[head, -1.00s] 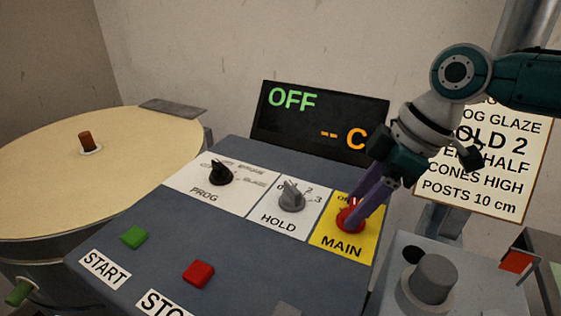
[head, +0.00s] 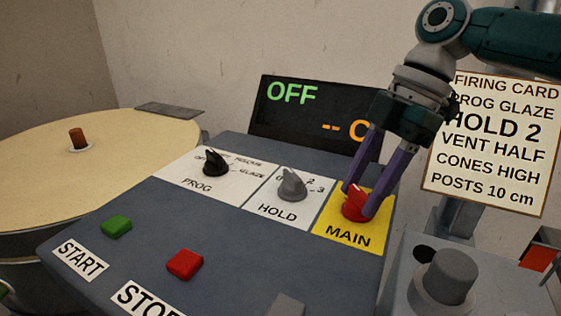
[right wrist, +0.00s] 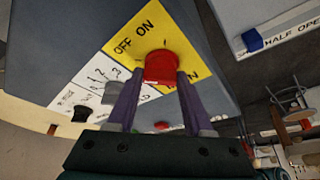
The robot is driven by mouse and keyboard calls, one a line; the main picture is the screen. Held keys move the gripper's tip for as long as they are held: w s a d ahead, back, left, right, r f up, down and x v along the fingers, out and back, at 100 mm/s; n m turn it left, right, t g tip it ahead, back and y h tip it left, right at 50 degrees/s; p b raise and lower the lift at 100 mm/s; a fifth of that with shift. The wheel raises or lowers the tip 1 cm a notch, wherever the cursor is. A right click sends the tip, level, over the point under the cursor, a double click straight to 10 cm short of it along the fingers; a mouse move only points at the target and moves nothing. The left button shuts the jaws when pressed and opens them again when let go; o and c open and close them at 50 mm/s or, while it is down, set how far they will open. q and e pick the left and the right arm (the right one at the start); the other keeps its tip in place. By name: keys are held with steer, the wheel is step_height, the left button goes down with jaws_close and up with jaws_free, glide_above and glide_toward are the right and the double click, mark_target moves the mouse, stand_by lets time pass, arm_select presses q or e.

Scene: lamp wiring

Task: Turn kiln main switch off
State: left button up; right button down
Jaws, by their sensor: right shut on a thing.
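The red main switch knob (head: 355,204) sits on a yellow plate marked MAIN (head: 347,234) at the right of the sloped panel. My right gripper (head: 358,202) comes down from above, its purple fingers shut on the knob's two sides. In the right wrist view the red knob (right wrist: 160,66) is between the fingertips, below the words OFF and ON. The gripper partly hides the knob's pointer, so its exact setting is hard to tell. The display (head: 310,112) reads OFF in green and "-- C" in orange. My left gripper is out of view.
The grey HOLD knob (head: 291,185) and black PROG knob (head: 214,163) stand left of the main switch. A green START button (head: 116,226) and red stop button (head: 185,264) are nearer. The round kiln lid (head: 80,180) is at left; a firing card (head: 492,145) hangs at right.

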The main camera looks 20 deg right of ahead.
stand_by(0.3)
steer(key=shift+c, duration=1.5)
jaws_free()
steer(key=v, duration=1)
